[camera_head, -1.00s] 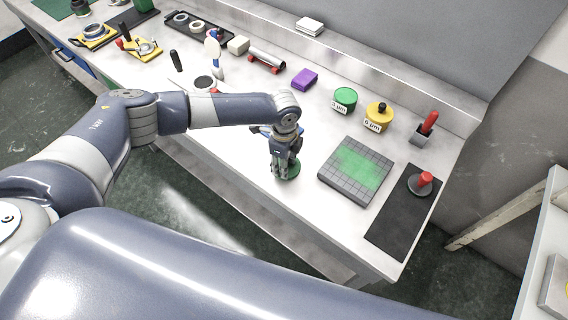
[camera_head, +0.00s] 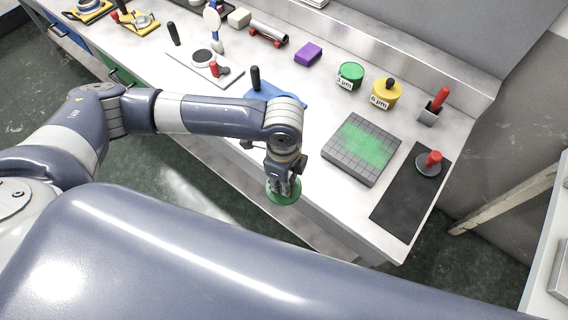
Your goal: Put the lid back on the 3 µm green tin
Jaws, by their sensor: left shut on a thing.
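The green tin (camera_head: 351,74) with the 3 µm label stands upright at the back of the bench, beside the yellow 6 µm tin (camera_head: 386,92). Its top shows green; I cannot make out its inside. My left gripper (camera_head: 284,186) points down and is shut on a round green lid (camera_head: 281,196), which it holds flat at the bench's front edge, apparently raised. The fingers hide part of the lid. The lid is well apart from the tin, to its front left. My right gripper is not in view.
A grey gridded plate (camera_head: 361,148) with a green smear lies between the lid and the right side. A black mat (camera_head: 408,200) bears a red-knobbed piece (camera_head: 430,162). A purple block (camera_head: 308,53) lies left of the tin. A blue piece with a black handle (camera_head: 255,78) is behind my arm.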

